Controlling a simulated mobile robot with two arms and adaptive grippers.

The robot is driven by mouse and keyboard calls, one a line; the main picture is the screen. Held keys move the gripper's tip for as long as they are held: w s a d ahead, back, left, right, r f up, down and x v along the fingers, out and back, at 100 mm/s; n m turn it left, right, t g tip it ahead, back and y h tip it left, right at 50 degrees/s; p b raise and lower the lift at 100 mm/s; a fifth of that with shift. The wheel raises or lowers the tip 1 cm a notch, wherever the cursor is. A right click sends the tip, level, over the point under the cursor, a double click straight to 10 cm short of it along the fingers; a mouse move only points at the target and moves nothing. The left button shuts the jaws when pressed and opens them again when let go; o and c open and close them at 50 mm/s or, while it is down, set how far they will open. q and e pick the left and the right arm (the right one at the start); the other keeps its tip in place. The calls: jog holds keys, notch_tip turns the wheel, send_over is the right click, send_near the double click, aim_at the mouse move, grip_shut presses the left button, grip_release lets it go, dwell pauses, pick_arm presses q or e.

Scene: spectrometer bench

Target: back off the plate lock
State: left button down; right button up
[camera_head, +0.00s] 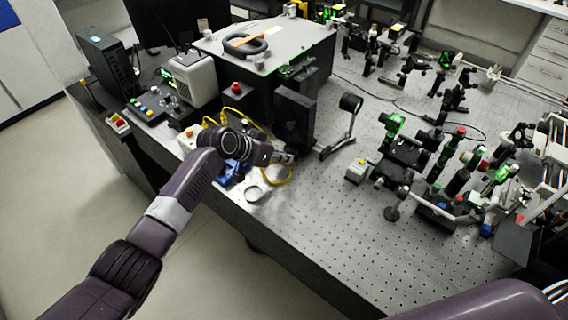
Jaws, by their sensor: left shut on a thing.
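My left arm reaches in from the left, and its gripper (286,157) is at the bench's front part, low beside an upright black plate (294,118). The gripper is shut on a small part there, which I take to be the plate lock; the fingers hide most of it. The plate stands upright on the perforated bench. A dark arm with a round black head (350,103) stands just right of it. My right arm shows at the lower right, with its gripper out of view.
A yellow cable (277,178), a blue object (232,174) and a round silvery part (254,193) lie close to my left wrist. A grey box (190,77) stands behind. Optics mounts crowd the right. The bench's front middle (320,215) is clear.

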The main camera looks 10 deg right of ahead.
pick_arm(q)
jog(key=shift+w+a+f+n+g+h+b, duration=0.1)
jog(key=shift+w+f+n+g+h+b, duration=0.2)
jog(key=shift+b, duration=0.75)
jog(key=shift+s+r+g, duration=0.15)
jog(key=shift+r+g, duration=0.05)
jog(key=shift+g, duration=0.1)
jog(key=c, duration=2)
grip_release()
jog(key=shift+o, duration=0.2)
jog(key=v, duration=1.2)
jog(key=shift+a, duration=0.2)
